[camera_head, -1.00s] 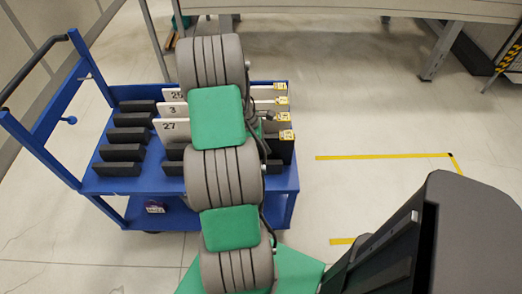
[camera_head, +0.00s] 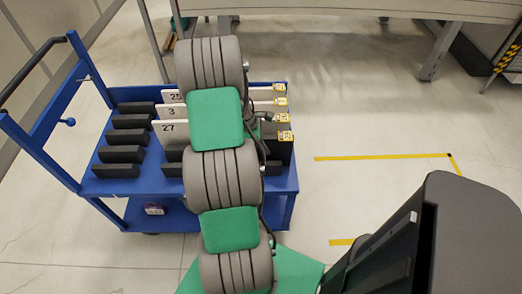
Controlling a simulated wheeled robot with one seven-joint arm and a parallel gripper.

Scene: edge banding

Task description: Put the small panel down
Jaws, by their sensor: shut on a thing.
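White panels stand on edge across the blue cart (camera_head: 160,187), held among black slotted blocks. The nearest panel, marked 27 (camera_head: 170,134), has its left end showing left of my arm. A yellow tag (camera_head: 286,136) shows at the right, in line with it. Behind it stand panel 3 (camera_head: 168,112) and panel 25 (camera_head: 172,96). My arm covers the middle of all the panels. Only a dark part of my gripper (camera_head: 260,124) with cables shows beside the arm, over the panels. Its fingertips and the grasp are hidden. I cannot see whether the nearest panel touches the cart.
Empty black slotted blocks (camera_head: 118,170) line the cart's left side. Yellow floor tape (camera_head: 385,157) marks clear floor to the right. A grey table (camera_head: 360,10) stands at the back.

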